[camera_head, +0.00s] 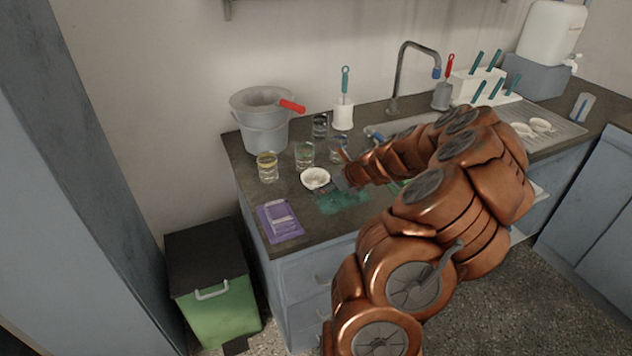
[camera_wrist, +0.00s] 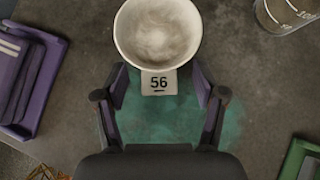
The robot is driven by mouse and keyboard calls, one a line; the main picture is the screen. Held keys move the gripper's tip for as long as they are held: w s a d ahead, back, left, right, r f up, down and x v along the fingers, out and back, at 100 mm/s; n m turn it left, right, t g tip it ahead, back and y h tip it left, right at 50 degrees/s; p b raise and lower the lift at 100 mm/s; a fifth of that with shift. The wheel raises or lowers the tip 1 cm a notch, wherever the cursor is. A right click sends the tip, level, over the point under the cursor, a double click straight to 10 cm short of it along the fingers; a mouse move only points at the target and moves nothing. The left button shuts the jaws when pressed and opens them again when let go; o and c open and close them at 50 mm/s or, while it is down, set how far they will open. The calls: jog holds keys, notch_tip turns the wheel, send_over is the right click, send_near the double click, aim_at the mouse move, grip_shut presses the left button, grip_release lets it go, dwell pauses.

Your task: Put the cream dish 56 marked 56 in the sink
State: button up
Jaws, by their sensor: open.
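The cream dish (camera_wrist: 157,32) is round and has a tag (camera_wrist: 159,83) marked 56 on its near side. In the head view the dish (camera_head: 315,177) sits upright on the dark counter, left of the sink. My gripper (camera_wrist: 158,92) is open, with its two purple-grey fingers on either side of the tag and just short of the bowl. In the head view my gripper (camera_head: 336,186) is at the dish's right side, partly hidden. I cannot tell if the fingers touch the tag.
A green patch (camera_head: 345,198) lies on the counter under my gripper. A purple tray (camera_head: 279,220) is at left. Glass beakers (camera_head: 267,167) and a grey bucket (camera_head: 262,122) stand behind. The tap (camera_head: 412,70) rises over the sink. White dishes (camera_head: 540,125) lie on the drainer.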

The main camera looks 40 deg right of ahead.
jog(key=shift+c, duration=0.4)
grip_shut()
